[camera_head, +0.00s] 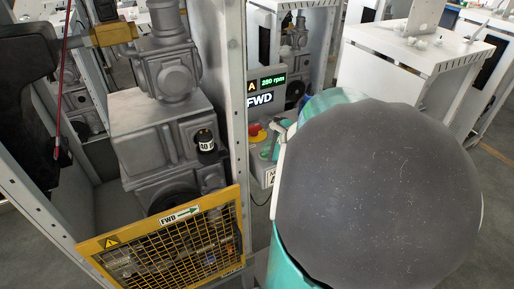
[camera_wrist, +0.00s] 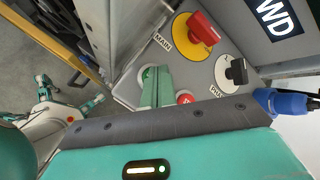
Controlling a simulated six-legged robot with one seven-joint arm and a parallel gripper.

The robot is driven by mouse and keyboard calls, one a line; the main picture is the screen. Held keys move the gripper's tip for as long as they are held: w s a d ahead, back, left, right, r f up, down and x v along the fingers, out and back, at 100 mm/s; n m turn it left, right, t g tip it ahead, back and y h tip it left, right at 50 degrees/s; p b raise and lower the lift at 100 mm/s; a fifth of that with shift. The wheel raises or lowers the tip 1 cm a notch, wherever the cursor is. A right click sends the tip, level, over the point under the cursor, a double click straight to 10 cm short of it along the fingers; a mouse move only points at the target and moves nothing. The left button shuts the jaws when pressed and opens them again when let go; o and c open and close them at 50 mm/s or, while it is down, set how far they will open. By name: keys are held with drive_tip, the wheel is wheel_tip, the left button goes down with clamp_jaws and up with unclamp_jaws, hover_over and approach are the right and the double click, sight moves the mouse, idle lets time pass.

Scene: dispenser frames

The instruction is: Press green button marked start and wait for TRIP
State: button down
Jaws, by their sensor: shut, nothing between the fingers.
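The grey control panel (camera_wrist: 128,92) fills the middle of the wrist view. My gripper (camera_wrist: 158,70) is shut and empty, its green fingers over the lower left of the panel. The green button (camera_wrist: 146,73) shows only partly beside the fingertips, which hide the rest and its marking. I cannot tell whether the tips touch it. In the head view, the display (camera_head: 265,90) reads "A", "280 rpm" and "FWD"; the "WD" sign (camera_wrist: 281,14) shows at the top right of the wrist view.
The panel also carries a red-and-yellow MAIN switch (camera_wrist: 200,30), a black selector (camera_wrist: 236,72) and a red button (camera_wrist: 185,97) close to my fingers. A grey metal post (camera_head: 232,90) and a yellow mesh guard (camera_head: 170,240) marked FWD stand left of the panel.

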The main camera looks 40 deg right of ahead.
drive_tip(key=shift+r, duration=0.85)
drive_tip(key=shift+r, duration=0.1)
drive_tip(key=shift+r, duration=2.45)
drive_tip(key=shift+s, duration=0.15)
